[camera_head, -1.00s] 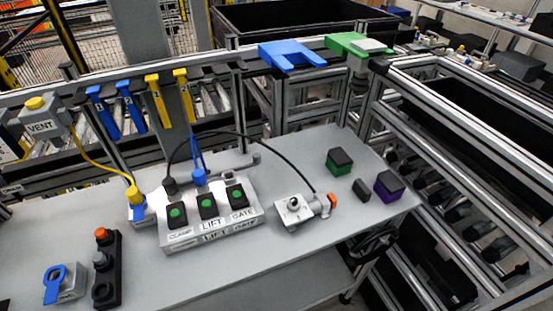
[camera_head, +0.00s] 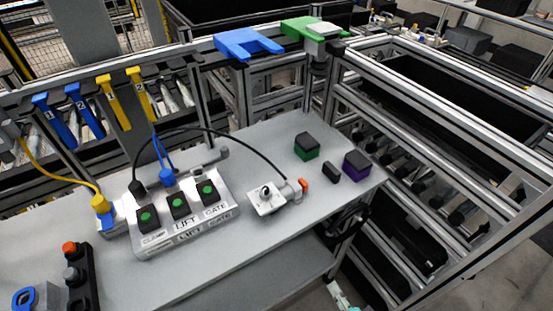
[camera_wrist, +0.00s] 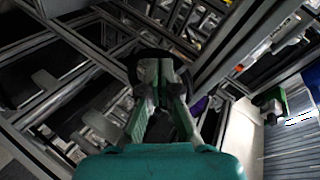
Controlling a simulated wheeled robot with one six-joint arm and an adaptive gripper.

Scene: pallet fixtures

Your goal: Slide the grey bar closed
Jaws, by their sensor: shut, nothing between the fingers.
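A grey bar (camera_head: 207,160) with a rounded raised end lies behind the control box in the head view, at the back of the grey table. I cannot tell for sure that it is the task's bar, nor how far it is slid. My gripper (camera_wrist: 163,70) shows in the wrist view, its fingers close together with nothing between them. It is over the metal frames, away from the bar. A small pale and teal part of my arm shows at the bottom edge of the head view.
The control box (camera_head: 184,229) has several green buttons and cables. Metal frames (camera_head: 440,130) stand at right.

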